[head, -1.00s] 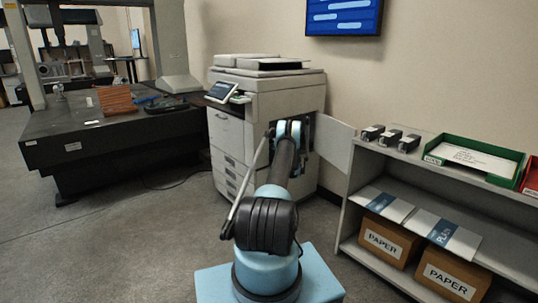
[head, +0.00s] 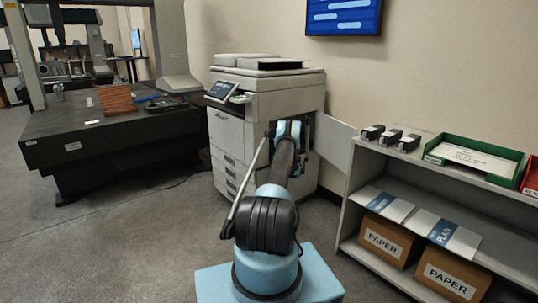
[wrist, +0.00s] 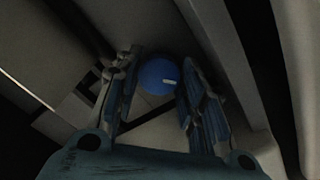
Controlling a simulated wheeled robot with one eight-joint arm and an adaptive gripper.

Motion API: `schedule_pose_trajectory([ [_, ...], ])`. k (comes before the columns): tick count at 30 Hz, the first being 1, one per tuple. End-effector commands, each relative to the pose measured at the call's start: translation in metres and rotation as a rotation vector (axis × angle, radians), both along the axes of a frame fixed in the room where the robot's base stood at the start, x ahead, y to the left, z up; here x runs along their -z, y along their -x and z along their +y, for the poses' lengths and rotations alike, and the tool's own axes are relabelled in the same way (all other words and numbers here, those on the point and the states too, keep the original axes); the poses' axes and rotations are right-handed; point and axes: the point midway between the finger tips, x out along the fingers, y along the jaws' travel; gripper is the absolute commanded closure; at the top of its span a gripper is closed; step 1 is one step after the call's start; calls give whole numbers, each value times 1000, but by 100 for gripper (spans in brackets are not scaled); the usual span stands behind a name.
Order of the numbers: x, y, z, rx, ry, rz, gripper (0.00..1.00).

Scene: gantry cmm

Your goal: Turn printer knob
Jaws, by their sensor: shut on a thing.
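The printer (head: 262,128) stands against the wall in the head view, its side door (head: 333,141) swung open to the right. My arm reaches into the opening in its side, and that hides the knob and my gripper in the head view. In the wrist view the round blue knob (wrist: 155,73) with a short pale mark shows in the dark inside of the printer. The mark points to the right. My gripper (wrist: 159,88) has one finger on each side of the knob and is shut on it.
A shelf (head: 452,169) to the right holds small black items, a green tray (head: 475,156) and paper boxes (head: 393,240). A dark measuring table (head: 110,135) stands to the left. In the wrist view, printer walls lie close on both sides of my fingers.

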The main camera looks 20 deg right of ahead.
Motion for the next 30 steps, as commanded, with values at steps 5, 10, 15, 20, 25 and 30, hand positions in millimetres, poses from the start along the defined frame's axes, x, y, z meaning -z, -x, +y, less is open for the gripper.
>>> schedule_pose_trajectory([
  [5, 2, 2, -5, 8, -42, 18, 87],
  [10, 3, 2, -4, 7, -60, 25, 87],
  [15, 3, 2, -4, 7, -63, 26, 86],
  [20, 3, 2, -4, 7, -63, 26, 86],
  [25, 2, 2, -4, 5, -63, 26, 55],
  [30, 1, 1, -2, 3, -64, 25, 55],
])
